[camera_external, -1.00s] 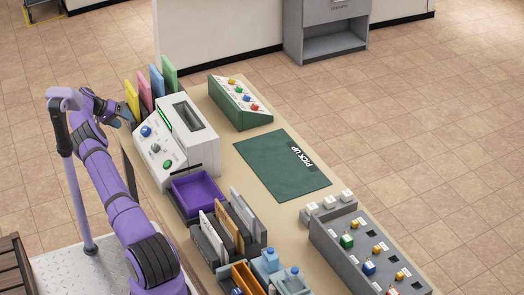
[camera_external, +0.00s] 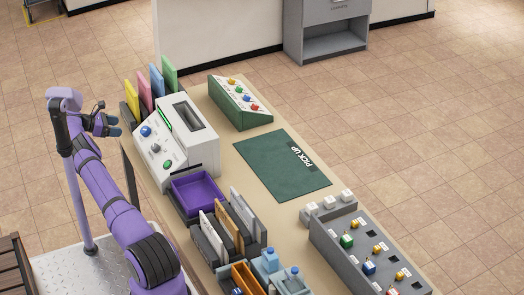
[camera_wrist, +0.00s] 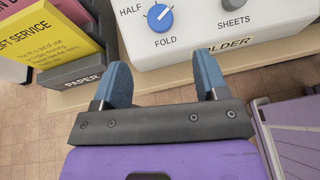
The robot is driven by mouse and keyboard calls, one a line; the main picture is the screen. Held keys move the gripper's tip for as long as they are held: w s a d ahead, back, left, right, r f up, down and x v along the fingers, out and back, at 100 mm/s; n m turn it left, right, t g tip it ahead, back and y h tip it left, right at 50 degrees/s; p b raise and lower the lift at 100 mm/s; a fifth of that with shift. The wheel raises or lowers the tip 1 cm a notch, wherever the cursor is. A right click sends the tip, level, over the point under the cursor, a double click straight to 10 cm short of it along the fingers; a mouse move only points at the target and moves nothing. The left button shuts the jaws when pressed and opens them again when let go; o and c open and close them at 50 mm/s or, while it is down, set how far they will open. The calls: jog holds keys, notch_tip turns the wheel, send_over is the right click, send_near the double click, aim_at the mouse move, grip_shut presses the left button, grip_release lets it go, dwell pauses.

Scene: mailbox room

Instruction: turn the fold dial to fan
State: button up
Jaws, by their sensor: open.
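The fold dial (camera_wrist: 159,18) is a round blue knob with a white pointer line, on the sloped white face of the folder machine (camera_external: 176,140). The word FOLD is printed below it and HALF to its left. The pointer slants toward the upper right in the wrist view; the label there is cut off by the frame. The dial also shows in the external view (camera_external: 146,131). My gripper (camera_wrist: 163,76) is open and empty, its two blue fingers apart in front of the machine, with the dial beyond them. It also shows in the external view (camera_external: 116,126), left of the machine and apart from it.
A grey SHEETS knob (camera_wrist: 233,4) sits right of the dial. Upright coloured folders (camera_external: 144,92) and a yellow sign (camera_wrist: 62,40) stand beside the machine. A purple tray (camera_external: 199,192) lies nearer. A green button box (camera_external: 240,103) stands behind on the counter (camera_external: 207,97).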

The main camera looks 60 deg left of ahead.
aim_at(143, 130)
jog(key=shift+n, duration=0.4)
jog(key=x, duration=1)
jog(key=shift+w+f, duration=0.2)
jog(key=shift+w, duration=0.1)
jog(key=c, duration=0.9)
